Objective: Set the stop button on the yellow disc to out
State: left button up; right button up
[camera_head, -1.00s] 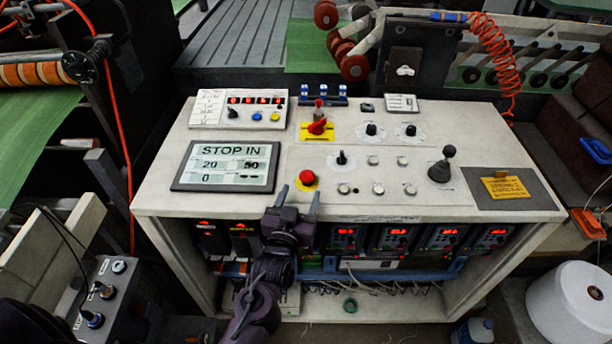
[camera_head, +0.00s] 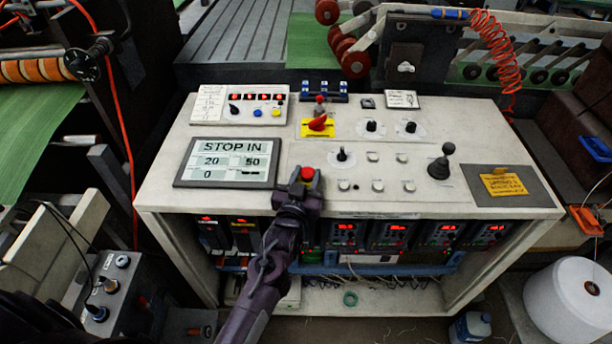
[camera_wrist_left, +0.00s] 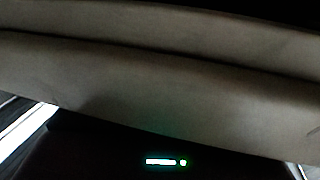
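The red stop button (camera_head: 307,173) is on the front left part of the console top. My left gripper (camera_head: 306,177) is at it, with one finger on each side of the red cap and close against it, so it looks shut on the button. The fingers hide most of the yellow disc under it. The display (camera_head: 228,162) reads STOP IN, with 20, 50 and 0 below. The left wrist view shows a pale panel edge (camera_wrist_left: 160,90) and darkness, not the button. My right gripper is not in view.
A red rotary switch on a yellow plate (camera_head: 318,125) is behind the button. Small knobs (camera_head: 342,156) and a black joystick (camera_head: 441,165) are to the right. Lit red modules (camera_head: 390,232) line the console front below. A grey switch box (camera_head: 112,285) is at lower left.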

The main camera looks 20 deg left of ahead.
pick_arm(q)
grip_shut()
jog(key=shift+r+p, duration=0.6)
jog(key=shift+p, duration=0.05)
jog(key=o, duration=0.8)
grip_release()
jog(key=shift+s+f, duration=0.1)
jog(key=shift+s+f, duration=0.1)
jog(key=shift+s, duration=0.25)
jog(key=s, duration=0.2)
jog(key=s+b, duration=0.1)
jog(key=s, duration=0.1)
jog(key=s+b, duration=0.1)
jog(key=s, duration=0.2)
jog(key=shift+d, duration=0.25)
